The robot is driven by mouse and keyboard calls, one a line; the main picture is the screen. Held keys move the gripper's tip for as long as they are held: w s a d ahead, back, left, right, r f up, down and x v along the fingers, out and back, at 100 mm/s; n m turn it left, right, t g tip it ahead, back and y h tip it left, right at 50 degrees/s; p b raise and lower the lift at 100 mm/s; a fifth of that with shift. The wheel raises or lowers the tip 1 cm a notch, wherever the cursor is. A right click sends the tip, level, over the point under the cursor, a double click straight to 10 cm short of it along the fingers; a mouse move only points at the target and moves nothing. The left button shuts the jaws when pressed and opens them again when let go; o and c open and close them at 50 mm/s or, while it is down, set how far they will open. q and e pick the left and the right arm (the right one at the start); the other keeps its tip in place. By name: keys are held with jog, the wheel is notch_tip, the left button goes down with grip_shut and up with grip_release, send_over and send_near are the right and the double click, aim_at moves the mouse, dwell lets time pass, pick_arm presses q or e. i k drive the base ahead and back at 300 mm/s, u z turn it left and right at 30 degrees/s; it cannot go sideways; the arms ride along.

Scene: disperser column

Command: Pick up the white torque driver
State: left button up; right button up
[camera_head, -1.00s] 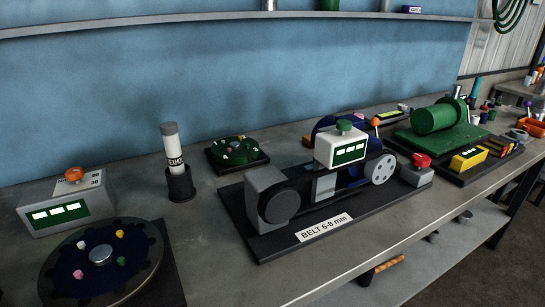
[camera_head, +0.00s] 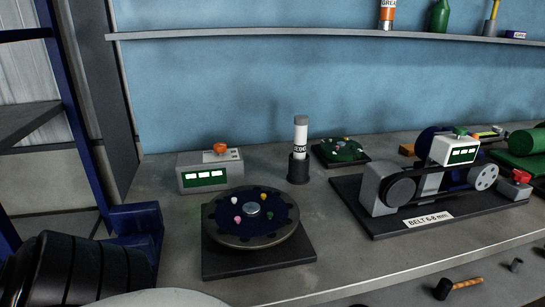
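A white upright cylinder with a grey cap and dark lettering (camera_head: 301,135) stands in a dark round holder (camera_head: 298,171) on the grey bench. It looks like the white torque driver; its lower end is hidden in the holder. Neither of my grippers can be made out in the head view, and nothing is touching the cylinder.
Left of the cylinder are a white box with an orange knob (camera_head: 207,177) and a dark round turntable (camera_head: 226,236).

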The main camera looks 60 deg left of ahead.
aim_at(301, 121)
jog(key=u, duration=0.8)
jog(key=i, duration=0.4)
jog(key=z, duration=0.1)
